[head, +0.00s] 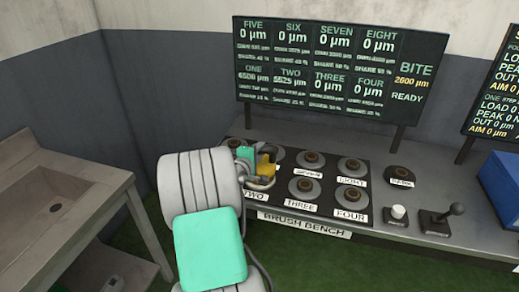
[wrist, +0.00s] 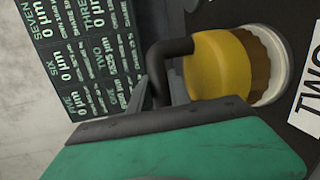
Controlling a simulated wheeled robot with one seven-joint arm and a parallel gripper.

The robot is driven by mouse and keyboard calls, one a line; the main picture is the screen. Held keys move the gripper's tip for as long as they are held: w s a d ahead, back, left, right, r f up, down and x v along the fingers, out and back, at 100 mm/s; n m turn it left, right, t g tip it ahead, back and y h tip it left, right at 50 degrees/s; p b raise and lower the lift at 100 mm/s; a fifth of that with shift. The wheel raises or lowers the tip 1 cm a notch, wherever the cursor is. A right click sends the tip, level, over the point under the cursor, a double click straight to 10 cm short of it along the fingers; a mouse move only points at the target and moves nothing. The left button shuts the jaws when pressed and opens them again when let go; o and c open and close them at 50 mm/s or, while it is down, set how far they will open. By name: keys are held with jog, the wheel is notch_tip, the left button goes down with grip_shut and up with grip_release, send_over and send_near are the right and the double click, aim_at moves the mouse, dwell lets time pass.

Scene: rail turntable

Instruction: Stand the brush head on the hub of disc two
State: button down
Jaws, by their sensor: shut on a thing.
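The brush head (head: 265,166) is a yellow cylinder with a dark bent handle. The wrist view shows it large, with the yellow body (wrist: 220,65), a brown band under it and a pale round face below that. My gripper (head: 257,170) is shut on the brush head over the front-left of the bench. In the wrist view the brush head is close to the TWO label (wrist: 305,100). Disc two is mostly hidden by my arm and the brush head, so I cannot tell whether the brush touches its hub.
Disc three (head: 304,188), disc four (head: 349,198) and the back-row discs stand close by with brown hubs. The PARK stand (head: 402,174), a white knob (head: 398,214) and a lever (head: 440,220) are to the right. The board (head: 318,70) rises behind.

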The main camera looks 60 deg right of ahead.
jog(key=c, duration=1.2)
grip_release()
jog(key=shift+r, duration=0.2)
jog(key=a+r+b, duration=0.1)
jog(key=a+r, duration=0.1)
jog(key=a, duration=1)
jog(key=w+a+f+m+t+y, duration=0.2)
jog(key=w+a+y, duration=0.25)
jog(key=a, duration=0.35)
jog(key=w+a+f+m+t+y, duration=0.1)
jog(key=w+a+f+t+y, duration=0.15)
jog(key=w+a, duration=0.5)
jog(key=s+a+g+y, duration=0.1)
jog(key=s+a+y, duration=0.2)
jog(key=a, duration=1.2)
jog(key=s+a+n+g+y, duration=0.1)
jog(key=s+a+y, duration=0.2)
jog(key=a, duration=1.1)
jog(key=y, duration=0.2)
jog(key=shift+s+a+r+y, duration=0.15)
jog(key=shift+a+r+y, duration=0.15)
jog(key=shift+a+y, duration=0.1)
